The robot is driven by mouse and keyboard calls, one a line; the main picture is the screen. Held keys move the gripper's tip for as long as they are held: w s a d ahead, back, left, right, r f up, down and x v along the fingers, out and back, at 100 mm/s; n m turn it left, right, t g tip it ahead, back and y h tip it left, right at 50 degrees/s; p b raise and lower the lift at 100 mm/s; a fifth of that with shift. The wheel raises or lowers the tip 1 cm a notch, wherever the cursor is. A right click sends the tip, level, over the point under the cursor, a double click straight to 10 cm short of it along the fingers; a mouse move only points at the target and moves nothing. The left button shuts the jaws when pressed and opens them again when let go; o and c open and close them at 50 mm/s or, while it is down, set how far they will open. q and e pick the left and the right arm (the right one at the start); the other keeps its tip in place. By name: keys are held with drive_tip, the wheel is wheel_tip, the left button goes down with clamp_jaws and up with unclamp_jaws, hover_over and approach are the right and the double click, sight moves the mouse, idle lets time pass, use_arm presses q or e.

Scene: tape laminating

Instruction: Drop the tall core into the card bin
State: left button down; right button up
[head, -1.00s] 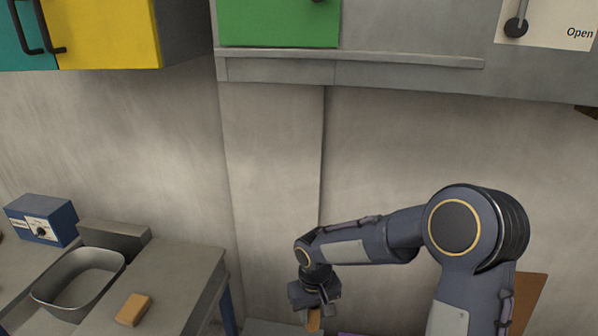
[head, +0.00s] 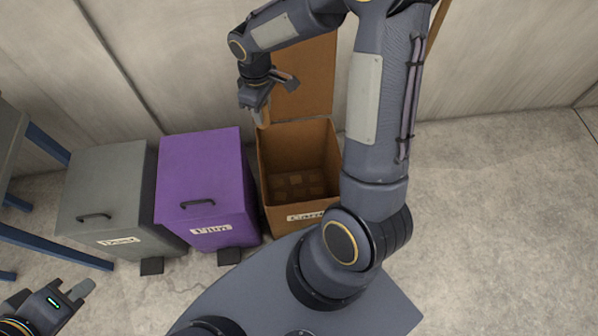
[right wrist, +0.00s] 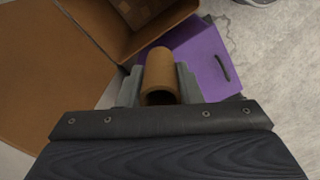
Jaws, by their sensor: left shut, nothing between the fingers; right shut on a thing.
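The tall core (head: 263,117) is a brown tube held in my right gripper (head: 260,106), at the upper left of the open card bin in the head view. In the right wrist view the core (right wrist: 159,70) sits between the fingers, its hollow end toward the camera. The card bin (head: 275,220) is a brown box with its lid (head: 305,85) raised and several brown pieces on its floor. The bin's wall (right wrist: 100,28) shows at the top of the right wrist view. My left gripper (head: 72,294) is shut and empty at the lower left.
A purple bin labelled Film (head: 205,175) stands shut just left of the card bin. A grey shut bin (head: 105,195) stands further left. A blue-legged table (head: 45,142) is at the far left. Bare floor (head: 500,190) lies to the right.

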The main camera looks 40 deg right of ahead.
drive_tip(key=s+d+f+n+b, duration=0.1)
drive_tip(key=d+f+n+b, duration=0.2)
drive_tip(key=f+b, duration=0.4)
drive_tip(key=s+d+f+n+b, duration=0.1)
drive_tip(key=d+f+n+b, duration=0.3)
drive_tip(key=f, duration=0.7)
drive_tip(key=d+f+n+b, duration=0.4)
drive_tip(key=f+n+b, duration=0.2)
drive_tip(key=f+b, duration=0.3)
drive_tip(key=b, duration=0.2)
drive_tip(key=shift+s+f+b, duration=0.25)
drive_tip(key=shift+s+b, duration=0.15)
drive_tip(key=o, duration=1)
drive_tip(key=shift+o, duration=0.2)
wheel_tip(320, 180, up, 8)
drive_tip(key=p, duration=0.2)
drive_tip(key=shift+p, duration=0.35)
drive_tip(key=shift+f, duration=0.1)
